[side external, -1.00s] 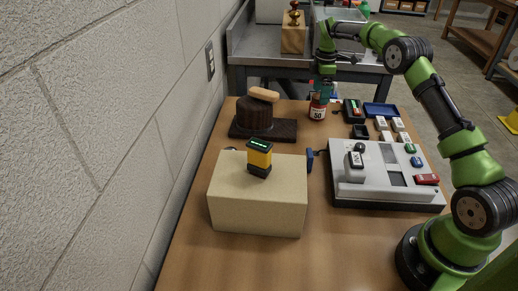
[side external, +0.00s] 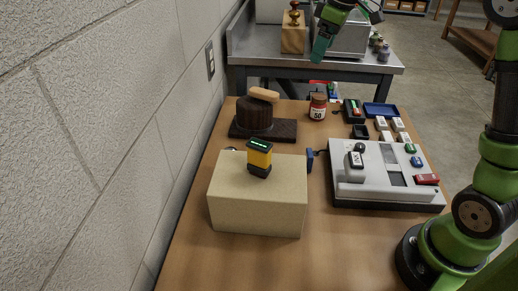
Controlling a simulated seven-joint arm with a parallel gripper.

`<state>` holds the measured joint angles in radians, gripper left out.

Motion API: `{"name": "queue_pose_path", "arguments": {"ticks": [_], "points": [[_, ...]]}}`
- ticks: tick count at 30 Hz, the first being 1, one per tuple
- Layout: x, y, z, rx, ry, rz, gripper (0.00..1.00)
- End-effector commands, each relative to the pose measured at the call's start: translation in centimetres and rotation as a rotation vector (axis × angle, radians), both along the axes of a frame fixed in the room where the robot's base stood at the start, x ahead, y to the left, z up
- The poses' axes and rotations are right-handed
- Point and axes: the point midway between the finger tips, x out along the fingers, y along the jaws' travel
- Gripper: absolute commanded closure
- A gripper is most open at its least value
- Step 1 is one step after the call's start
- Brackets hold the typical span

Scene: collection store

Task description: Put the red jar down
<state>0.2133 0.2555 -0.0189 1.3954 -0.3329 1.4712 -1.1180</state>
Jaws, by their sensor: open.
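The red jar (side external: 317,107) stands upright on the wooden table (side external: 195,250), toward its far edge. It has a pale lid and a white label reading "50". My gripper (side external: 318,58) is open and empty, well above the jar and clear of it, in front of the metal bench in the picture. Its fingers are dark green and point down. The gap between the fingers is hard to see at this angle.
A dark round block on a base (side external: 252,115) stands left of the jar. A black device (side external: 352,108) and a blue tray (side external: 381,110) lie right of it. A grey console (side external: 385,180) and a beige box (side external: 258,205) are nearer. A metal bench (side external: 260,58) stands behind.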

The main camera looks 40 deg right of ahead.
Motion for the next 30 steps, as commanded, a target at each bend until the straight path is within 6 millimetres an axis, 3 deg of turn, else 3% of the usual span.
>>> {"name": "queue_pose_path", "arguments": {"ticks": [3,7,12,15,21,30], "points": [[-4.8,3.7,1.7,0.068,-0.077,-0.135,0.12],[-10.0,7.0,1.7,0.164,-0.148,-0.294,0.12],[-16.5,10.2,-0.3,0.312,-0.221,-0.493,0.12],[-19.3,11.2,-1.9,0.39,-0.248,-0.587,0.12],[-22.0,12.2,-4.1,0.479,-0.268,-0.693,0.12],[-22.2,12.3,-4.4,0.489,-0.268,-0.708,0.12]]}}
